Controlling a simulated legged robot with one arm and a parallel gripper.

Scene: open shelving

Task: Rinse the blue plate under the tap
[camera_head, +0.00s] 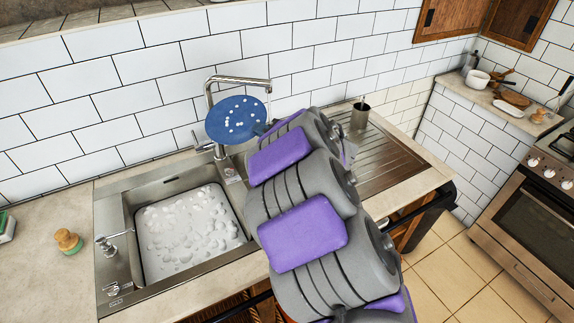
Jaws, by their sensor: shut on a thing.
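The blue plate (222,124) is held tilted up near the tap (238,80), its face toward me with several white spots on it. The tap's spout reaches over to the plate's upper right, and a thin pale stream shows below the spout at the plate's right edge. My gripper (268,127) is at the plate's right edge, shut on it; its fingers are mostly hidden behind my grey and purple arm. The sink basin (128,238) below left is full of white foam.
A ribbed metal drainboard (385,160) lies right of my arm, with a dark metal cup (360,115) at its back. A stove (535,190) is at far right.

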